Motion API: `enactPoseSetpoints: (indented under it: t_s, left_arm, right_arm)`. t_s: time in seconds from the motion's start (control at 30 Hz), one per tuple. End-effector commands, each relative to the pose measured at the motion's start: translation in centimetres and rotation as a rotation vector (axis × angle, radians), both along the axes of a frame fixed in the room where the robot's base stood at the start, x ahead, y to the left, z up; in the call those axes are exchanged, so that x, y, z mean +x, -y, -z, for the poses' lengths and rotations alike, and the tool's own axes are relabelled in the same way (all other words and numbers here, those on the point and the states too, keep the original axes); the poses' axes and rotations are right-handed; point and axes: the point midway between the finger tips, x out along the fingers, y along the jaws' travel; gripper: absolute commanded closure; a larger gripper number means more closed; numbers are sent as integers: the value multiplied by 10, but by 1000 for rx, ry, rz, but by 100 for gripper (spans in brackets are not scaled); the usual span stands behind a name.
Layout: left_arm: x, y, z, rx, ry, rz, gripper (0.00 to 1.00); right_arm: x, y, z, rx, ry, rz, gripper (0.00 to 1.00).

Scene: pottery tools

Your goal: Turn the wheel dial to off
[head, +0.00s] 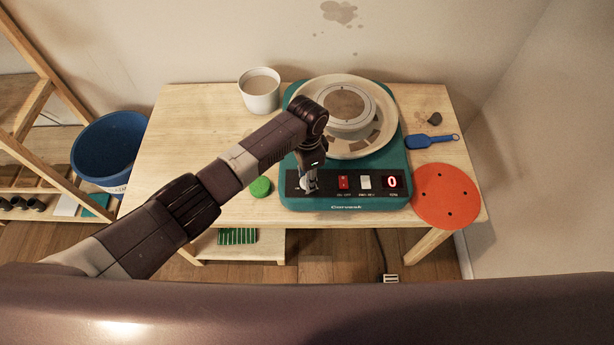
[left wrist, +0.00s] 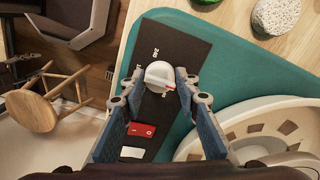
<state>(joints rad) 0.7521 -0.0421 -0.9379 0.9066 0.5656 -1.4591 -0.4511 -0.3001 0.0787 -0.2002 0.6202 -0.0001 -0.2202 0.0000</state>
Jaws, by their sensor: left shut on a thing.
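The teal pottery wheel (head: 400,150) stands on the wooden table, with a black control panel along its front. My left gripper (head: 308,184) reaches down at the panel's left end and hides the dial in the head view. In the left wrist view the white round dial (left wrist: 159,75) sits between the fingers of my left gripper (left wrist: 160,80), which is shut on it. The dial's red mark points to the right and slightly down in that view. A red switch (head: 343,183), a white switch (head: 365,182) and a red display (head: 392,182) showing 0 are beside it. My right gripper is not in view.
A cup (head: 260,90) stands at the back. A green sponge-like piece (head: 261,187) lies left of the wheel. An orange disc (head: 446,196) and a blue tool (head: 430,141) lie to the right. A blue bucket (head: 108,150) is left of the table (head: 180,150).

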Motion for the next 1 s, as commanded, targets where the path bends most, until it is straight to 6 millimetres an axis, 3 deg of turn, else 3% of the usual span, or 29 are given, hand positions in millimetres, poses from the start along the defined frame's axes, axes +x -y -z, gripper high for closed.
enactPoseSetpoints:
  t_s: [0.2, 0.57, 0.73, 1.0]
  left_arm:
    - [1, 0, -1, 0, 2, 1, 53]
    - [1, 0, -6, -1, 1, 1, 53]
    - [2, 0, -30, -3, 4, 1, 53]
    - [2, 0, -89, -3, 4, 1, 53]
  right_arm:
    - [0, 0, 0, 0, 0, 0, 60]
    - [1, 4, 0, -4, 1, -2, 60]
    - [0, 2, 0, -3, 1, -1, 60]
    - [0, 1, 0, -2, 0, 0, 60]
